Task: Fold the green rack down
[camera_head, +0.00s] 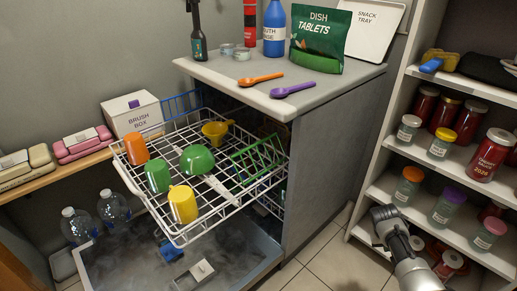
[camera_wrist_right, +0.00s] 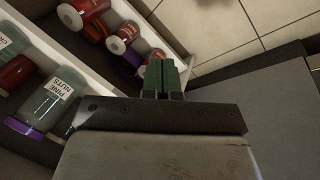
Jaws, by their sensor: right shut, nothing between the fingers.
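The green rack (camera_head: 258,160) is a wire grid at the right side of the white upper dishwasher basket (camera_head: 168,236). It stands up at a slant, and I cannot tell its exact angle. My right arm comes in at the lower right in the head view, beside the shelf and well apart from the green rack. My right gripper (camera_wrist_right: 163,78) shows its green fingers closed together with nothing between them, above the floor near the shelf's jars. The green rack is not in the right wrist view. My left gripper is in neither view.
The basket holds an orange cup (camera_head: 136,149), green cup (camera_head: 158,176), yellow mug (camera_head: 183,204), green bowl (camera_head: 197,160) and yellow cup (camera_head: 215,132). A blue rack (camera_head: 182,104) stands at its back. The counter (camera_head: 340,82) edge overhangs nearby. Tiled floor (camera_head: 325,245) is free.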

